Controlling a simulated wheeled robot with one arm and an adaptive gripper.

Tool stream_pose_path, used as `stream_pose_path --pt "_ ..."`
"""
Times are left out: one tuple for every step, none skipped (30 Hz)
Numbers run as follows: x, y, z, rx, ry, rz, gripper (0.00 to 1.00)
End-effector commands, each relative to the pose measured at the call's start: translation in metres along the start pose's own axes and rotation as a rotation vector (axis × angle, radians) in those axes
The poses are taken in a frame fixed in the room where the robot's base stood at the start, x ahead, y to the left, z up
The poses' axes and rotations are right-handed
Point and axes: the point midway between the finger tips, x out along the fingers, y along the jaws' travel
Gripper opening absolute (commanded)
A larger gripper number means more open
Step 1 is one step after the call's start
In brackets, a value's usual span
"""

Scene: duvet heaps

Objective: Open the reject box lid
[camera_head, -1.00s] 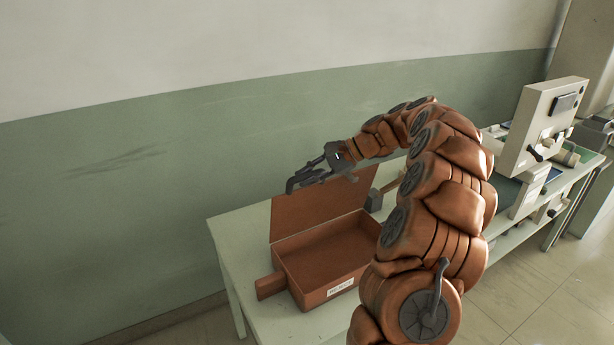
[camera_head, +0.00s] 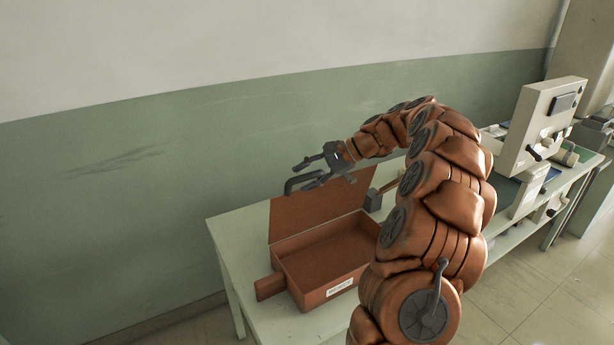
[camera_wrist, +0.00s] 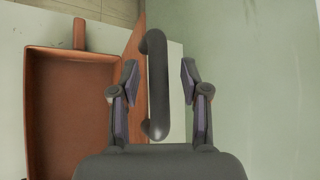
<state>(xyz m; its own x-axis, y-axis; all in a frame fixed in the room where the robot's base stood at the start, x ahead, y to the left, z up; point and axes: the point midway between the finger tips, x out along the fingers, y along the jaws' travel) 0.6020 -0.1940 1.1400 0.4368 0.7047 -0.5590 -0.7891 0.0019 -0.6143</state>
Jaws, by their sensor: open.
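The reject box (camera_head: 311,292) is brown, with a small white label on its front, and stands on the pale table. Its inside looks empty in both views. Its lid (camera_head: 318,212) stands raised along the back side, clear of the box opening. A dark grey bar handle (camera_head: 291,184) is on the lid's upper edge. My gripper (camera_head: 322,170) is at this handle. In the wrist view the handle (camera_wrist: 157,88) lies between the two spread fingers of my gripper (camera_wrist: 159,82), with a gap on each side.
The pale green table (camera_head: 228,232) carries the box; a brown block (camera_head: 270,286) sticks out from the box's left side. A small grey block (camera_head: 373,200) stands behind the box. A cream machine (camera_head: 545,125) is on the bench at right. The green wall is close behind.

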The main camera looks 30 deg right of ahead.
Motion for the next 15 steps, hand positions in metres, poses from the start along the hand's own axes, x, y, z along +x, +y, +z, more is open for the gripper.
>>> stream_pose_path --pt "0.0 0.0 0.0 0.0 0.0 0.0 0.46" --pt "0.0 0.0 0.0 0.0 0.0 0.0 0.46" --pt "0.0 0.0 0.0 0.0 0.0 0.0 0.46" --pt "0.0 0.0 0.0 0.0 0.0 0.0 0.46" --pt "0.0 0.0 0.0 0.0 0.0 0.0 0.46" --pt "-0.001 0.0 0.0 0.0 0.001 0.0 0.46" --pt "-0.002 0.0 0.0 0.0 0.001 -0.001 0.46" --pt "-0.003 0.0 -0.001 0.0 0.001 -0.001 0.46" --pt "-0.006 -0.001 -0.001 0.0 0.003 -0.002 0.46" --pt "-0.009 -0.001 -0.001 -0.001 0.003 -0.002 0.46" --pt "-0.013 -0.001 -0.001 -0.001 0.004 -0.003 0.46" --pt "-0.018 -0.001 -0.001 -0.001 0.004 -0.003 0.46" --pt "-0.023 -0.001 -0.001 -0.001 0.003 -0.003 0.46" --pt "-0.028 -0.001 -0.001 -0.001 0.002 -0.003 0.46" --pt "-0.035 0.0 -0.001 -0.001 0.003 -0.003 0.46"
